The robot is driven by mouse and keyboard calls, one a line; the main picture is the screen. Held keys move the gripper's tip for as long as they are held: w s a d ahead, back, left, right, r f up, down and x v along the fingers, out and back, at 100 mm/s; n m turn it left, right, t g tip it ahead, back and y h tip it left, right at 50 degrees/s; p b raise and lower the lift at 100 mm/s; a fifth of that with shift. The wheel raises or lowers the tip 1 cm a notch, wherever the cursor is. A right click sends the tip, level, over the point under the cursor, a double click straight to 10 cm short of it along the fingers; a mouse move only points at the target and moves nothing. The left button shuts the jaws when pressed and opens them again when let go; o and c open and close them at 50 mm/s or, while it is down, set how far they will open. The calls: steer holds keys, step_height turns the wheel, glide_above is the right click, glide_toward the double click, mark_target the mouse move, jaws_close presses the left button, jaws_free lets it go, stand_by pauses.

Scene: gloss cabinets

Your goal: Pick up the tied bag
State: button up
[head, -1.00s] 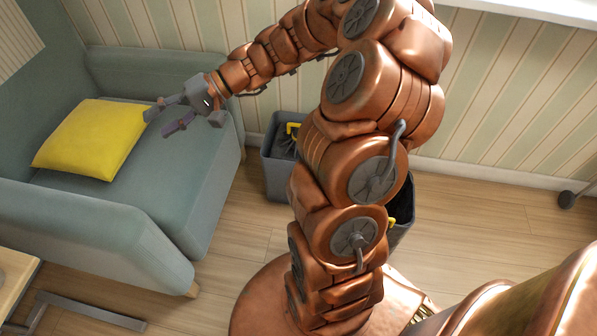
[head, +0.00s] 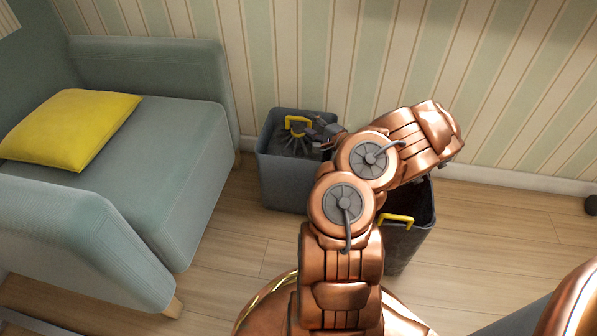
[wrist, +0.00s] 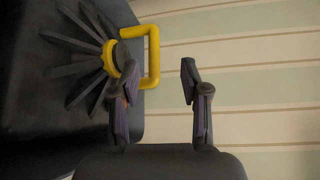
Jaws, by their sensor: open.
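The tied bag (head: 292,141) is dark and pleated, gathered at a yellow handle (head: 298,122), inside the grey bin at the left. In the wrist view its pleats (wrist: 75,50) fan out from the yellow loop handle (wrist: 154,55). My gripper (wrist: 150,70) is open and empty. Its left finger overlaps the bag's edge just below the handle, and its right finger is over the wall background. The outer bar of the handle shows between the fingertips; I cannot tell whether they touch. In the head view my gripper (head: 325,130) is beside the handle, partly hidden by my arm.
The left bin (head: 285,185) stands on the wood floor near the striped wall. A second bin (head: 408,245) with another yellow handle (head: 397,219) is to its right, partly behind my arm. A sofa (head: 160,150) with a yellow cushion (head: 68,130) stands at left.

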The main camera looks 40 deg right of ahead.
mark_target(300, 119)
steer(key=shift+s+d+f, duration=0.1)
steer(key=shift+d+f, duration=0.2)
steer(key=shift+f, duration=0.15)
steer(key=w+b, duration=0.1)
steer(key=w, duration=0.1)
steer(key=shift+w+f, duration=0.15)
steer(key=shift+w, duration=0.2)
steer(key=w+b, duration=0.2)
steer(key=w, duration=0.1)
steer(key=shift+w+f, duration=0.25)
steer(key=shift+f, duration=0.1)
steer(key=shift+w+b, duration=0.35)
steer(key=shift+w, duration=0.3)
steer(key=shift+r, duration=0.1)
jaws_close()
